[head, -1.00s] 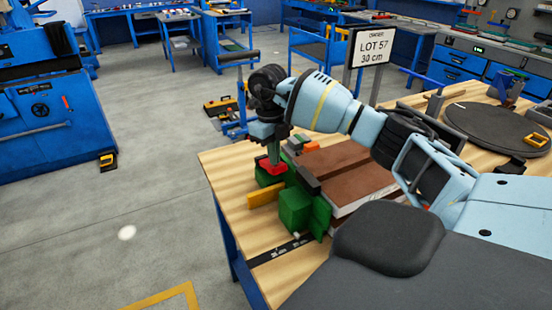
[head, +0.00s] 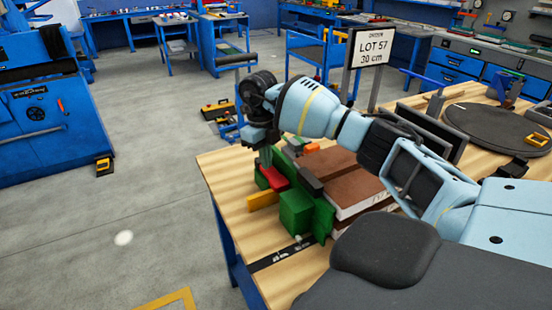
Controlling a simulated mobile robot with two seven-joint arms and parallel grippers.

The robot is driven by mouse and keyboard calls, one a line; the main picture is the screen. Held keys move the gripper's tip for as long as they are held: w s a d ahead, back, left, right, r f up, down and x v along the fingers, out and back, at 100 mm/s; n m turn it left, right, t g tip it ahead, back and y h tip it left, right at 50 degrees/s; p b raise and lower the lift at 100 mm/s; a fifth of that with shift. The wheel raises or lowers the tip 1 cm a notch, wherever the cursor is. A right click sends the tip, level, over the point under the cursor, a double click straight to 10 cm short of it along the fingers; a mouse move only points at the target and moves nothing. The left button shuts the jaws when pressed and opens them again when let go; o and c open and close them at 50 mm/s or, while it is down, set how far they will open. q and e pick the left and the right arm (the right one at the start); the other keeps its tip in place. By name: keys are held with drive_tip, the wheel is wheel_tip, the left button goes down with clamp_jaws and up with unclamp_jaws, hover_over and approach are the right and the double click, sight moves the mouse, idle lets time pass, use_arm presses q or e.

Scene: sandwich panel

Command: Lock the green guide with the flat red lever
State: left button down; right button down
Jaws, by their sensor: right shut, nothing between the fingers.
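The green guide (head: 297,211) stands at the near left edge of the wooden bench, against the side of the brown panel. The flat red lever (head: 274,178) lies on the far part of the green guide and points slantwise toward the panel. My right gripper (head: 264,158) is directly behind the far end of the lever, pointing down. Its fingers are shut with nothing between them and are partly hidden by the lever; I cannot tell whether they touch it. My left gripper is not in view.
The brown panel (head: 354,192) lies on the bench beside the guide. A yellow piece (head: 262,201) sticks out left of the guide. Orange and green blocks stand just behind. A sign (head: 369,46) rises behind my right arm.

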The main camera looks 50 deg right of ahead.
wheel_tip(320, 180, up, 8)
drive_tip(key=shift+w, duration=0.35)
drive_tip(key=shift+f, duration=0.15)
idle(0.7)
